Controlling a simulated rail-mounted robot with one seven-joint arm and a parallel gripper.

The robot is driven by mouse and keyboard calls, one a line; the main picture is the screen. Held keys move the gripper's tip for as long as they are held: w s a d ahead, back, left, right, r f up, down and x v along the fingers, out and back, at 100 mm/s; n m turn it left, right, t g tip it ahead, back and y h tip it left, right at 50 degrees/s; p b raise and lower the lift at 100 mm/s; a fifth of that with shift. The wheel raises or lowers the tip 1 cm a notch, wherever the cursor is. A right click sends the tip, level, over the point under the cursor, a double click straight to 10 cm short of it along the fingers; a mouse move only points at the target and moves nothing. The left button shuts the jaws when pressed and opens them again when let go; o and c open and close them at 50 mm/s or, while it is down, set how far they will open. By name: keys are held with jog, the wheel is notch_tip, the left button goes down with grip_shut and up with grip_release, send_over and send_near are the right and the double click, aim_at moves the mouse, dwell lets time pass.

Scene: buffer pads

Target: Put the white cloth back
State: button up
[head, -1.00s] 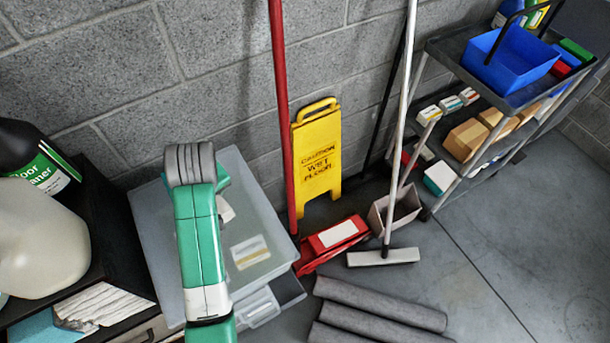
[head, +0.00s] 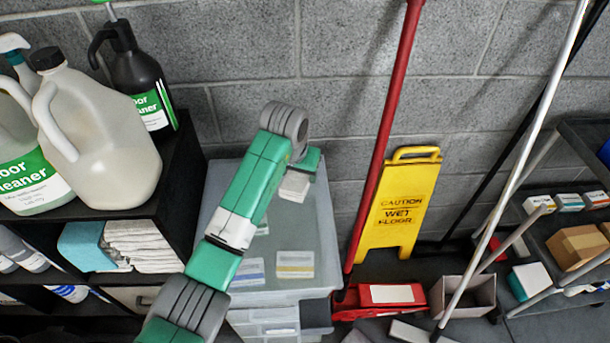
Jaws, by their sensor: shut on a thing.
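My gripper (head: 297,180) is at the end of my green arm, above the clear plastic bin at the middle. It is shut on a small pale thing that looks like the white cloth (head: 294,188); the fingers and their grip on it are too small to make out. A stack of folded white cloths (head: 142,246) lies on the black shelf at the left, below the bottles. A folded blue cloth (head: 86,246) lies just left of that stack. My gripper is to the right of both and apart from them.
Large cleaner jugs (head: 100,150) and a dark spray bottle (head: 133,75) stand on the shelf unit's top (head: 170,190). The clear bin (head: 325,250) stands beside it. A red pole (head: 383,140), yellow wet-floor sign (head: 400,205) and cart (head: 560,235) are to the right.

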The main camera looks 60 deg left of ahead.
jog(key=w+a, duration=0.1)
jog(key=w+a+b, duration=0.1)
jog(key=w+a, duration=0.1)
jog(key=shift+w+a+f+b, duration=0.2)
jog(key=shift+a+f+b, duration=0.1)
jog(key=shift+a+b, duration=0.05)
notch_tip(320, 180, down, 4)
jog(key=shift+a+r+b, duration=0.1)
jog(key=shift+b, duration=1.15)
jog(key=shift+r, duration=0.1)
jog(key=shift+w, duration=0.1)
jog(key=o, duration=1)
jog(key=shift+o, duration=0.2)
jog(key=p+v, duration=0.5)
jog(key=v, duration=0.7)
